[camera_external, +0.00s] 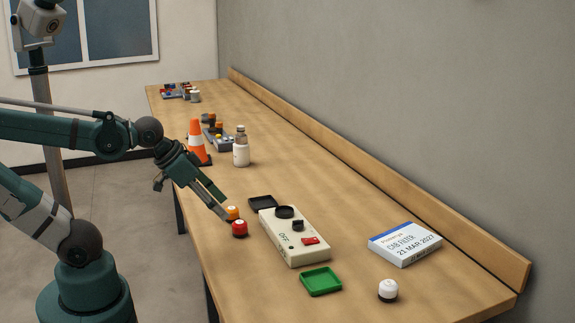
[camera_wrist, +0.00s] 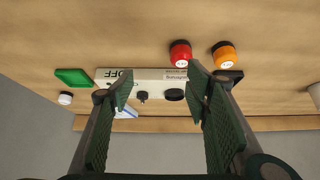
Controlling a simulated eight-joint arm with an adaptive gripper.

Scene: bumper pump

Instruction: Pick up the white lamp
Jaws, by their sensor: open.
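The white lamp (camera_external: 388,291) is a small white dome on a dark base, standing upright near the front end of the bench. It also shows in the wrist view (camera_wrist: 66,98), at the far left. My gripper (camera_external: 224,206) is open and empty above the left edge of the bench, close to the red and orange lamps and well away from the white lamp. In the wrist view its spread fingers (camera_wrist: 160,88) frame part of a cream control box, with the white lamp outside them to the left.
A red lamp (camera_external: 240,229) and an orange lamp (camera_external: 233,213) stand beside the cream control box (camera_external: 288,236). A green tray (camera_external: 320,281) and a white filter box (camera_external: 405,244) lie near the white lamp. A bottle (camera_external: 241,149) and an orange cone (camera_external: 198,142) stand farther back.

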